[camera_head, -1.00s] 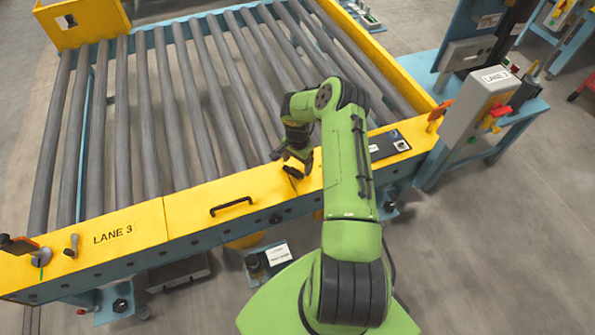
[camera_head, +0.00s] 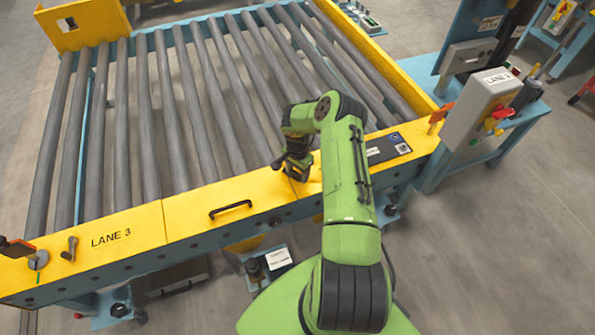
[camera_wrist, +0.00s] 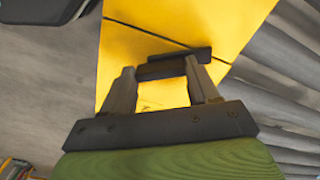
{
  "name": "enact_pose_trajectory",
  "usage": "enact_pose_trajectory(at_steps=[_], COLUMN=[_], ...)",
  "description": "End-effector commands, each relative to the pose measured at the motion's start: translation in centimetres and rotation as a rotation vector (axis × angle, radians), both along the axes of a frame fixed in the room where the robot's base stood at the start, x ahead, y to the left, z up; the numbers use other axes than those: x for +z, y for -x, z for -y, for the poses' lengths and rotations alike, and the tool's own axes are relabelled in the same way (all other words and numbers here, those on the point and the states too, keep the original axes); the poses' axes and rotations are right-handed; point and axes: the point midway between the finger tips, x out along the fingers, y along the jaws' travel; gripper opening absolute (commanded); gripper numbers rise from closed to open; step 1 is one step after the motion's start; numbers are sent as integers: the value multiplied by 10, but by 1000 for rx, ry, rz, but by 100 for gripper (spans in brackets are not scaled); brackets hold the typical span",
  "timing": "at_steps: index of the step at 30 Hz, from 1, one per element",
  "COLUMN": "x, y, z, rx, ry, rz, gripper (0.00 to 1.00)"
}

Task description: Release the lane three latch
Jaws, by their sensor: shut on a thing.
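My gripper (camera_head: 295,174) is down at the yellow front rail (camera_head: 190,205) of the roller conveyor, right of its black loop handle (camera_head: 230,208). In the wrist view my gripper (camera_wrist: 170,72) is shut on a dark bar (camera_wrist: 180,64) that lies across the yellow surface. The bar's ends and mounting are partly hidden by the fingers. A LANE 3 label (camera_head: 110,237) is on the left of the rail. I cannot tell for sure whether the gripped bar is the latch.
A small grey lever (camera_head: 70,248) and a grey knob with an orange-edged plate (camera_head: 38,260) sit at the rail's left end. A grey control box (camera_head: 480,108) stands at the right. Grey rollers (camera_head: 150,130) lie behind the rail.

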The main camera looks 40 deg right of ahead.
Motion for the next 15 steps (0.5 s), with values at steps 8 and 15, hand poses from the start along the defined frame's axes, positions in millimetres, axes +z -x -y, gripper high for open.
enact_pose_trajectory(at_steps=[8, 15], x=[1, 1], y=[0, 0], z=[0, 1], rx=[-88, -256], ry=[0, 0], rz=[0, 0], gripper=[29, 29])
